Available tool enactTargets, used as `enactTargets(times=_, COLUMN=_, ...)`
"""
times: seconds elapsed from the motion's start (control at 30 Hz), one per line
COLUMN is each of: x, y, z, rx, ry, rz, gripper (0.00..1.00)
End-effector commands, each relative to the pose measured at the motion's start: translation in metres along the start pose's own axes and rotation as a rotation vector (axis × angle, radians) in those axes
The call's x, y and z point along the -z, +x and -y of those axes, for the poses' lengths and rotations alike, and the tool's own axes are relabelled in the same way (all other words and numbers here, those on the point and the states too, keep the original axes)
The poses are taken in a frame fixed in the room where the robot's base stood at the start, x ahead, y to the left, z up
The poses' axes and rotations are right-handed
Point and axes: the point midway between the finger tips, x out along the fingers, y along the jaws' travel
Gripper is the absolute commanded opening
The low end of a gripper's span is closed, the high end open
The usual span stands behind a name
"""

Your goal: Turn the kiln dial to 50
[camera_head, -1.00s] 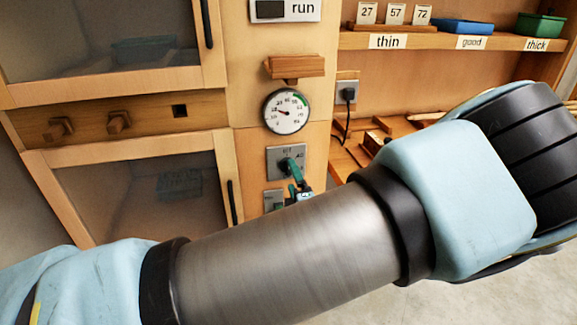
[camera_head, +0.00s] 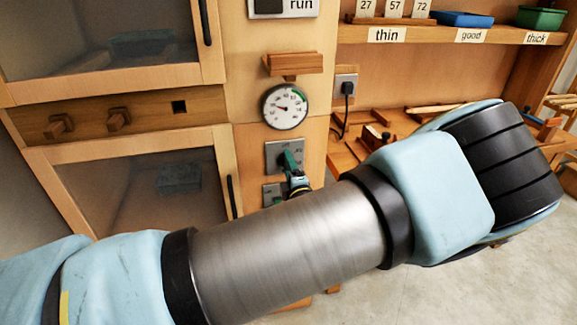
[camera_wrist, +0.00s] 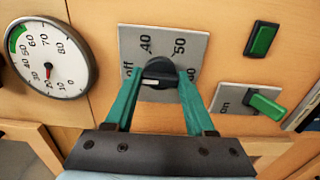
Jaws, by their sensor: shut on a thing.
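The kiln dial is a black round knob (camera_wrist: 158,72) on a grey plate (camera_wrist: 193,45) marked off, 40, 50 and a partly covered number at the right. The 50 is at the upper right of the knob, 40 above it, off at its left. A pale mark shows on the knob's face, but I cannot tell exactly which number it points at. My gripper (camera_wrist: 161,78) is shut on the knob, one teal finger on each side. In the head view, the gripper (camera_head: 289,164) covers most of the knob, and the plate (camera_head: 273,150) shows around it.
A round gauge (camera_wrist: 47,58) is left of the dial. A plate with a green on switch (camera_wrist: 266,106) and a separate green button (camera_wrist: 262,40) are to the right. In the head view, a wooden ledge (camera_head: 292,64) juts out above the gauge. Kiln doors (camera_head: 120,190) stand left.

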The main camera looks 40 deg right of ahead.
Motion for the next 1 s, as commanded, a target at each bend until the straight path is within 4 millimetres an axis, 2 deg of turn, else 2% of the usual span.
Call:
enactTargets(times=0.03, x=0.0, y=-0.0001, z=0.0, rx=0.0, ry=0.0, rz=0.0, gripper=0.4)
enactTargets(times=0.4, x=-0.0001, y=-0.0002, z=0.0, rx=0.0, ry=0.0, rz=0.0, gripper=0.0)
enactTargets(times=0.73, x=0.0002, y=0.0001, z=0.0013, rx=0.0, ry=0.047, rz=-0.001, gripper=0.0)
enactTargets(times=1.0, x=0.0005, y=0.0004, z=0.003, rx=-0.001, ry=0.221, rz=-0.002, gripper=0.0)
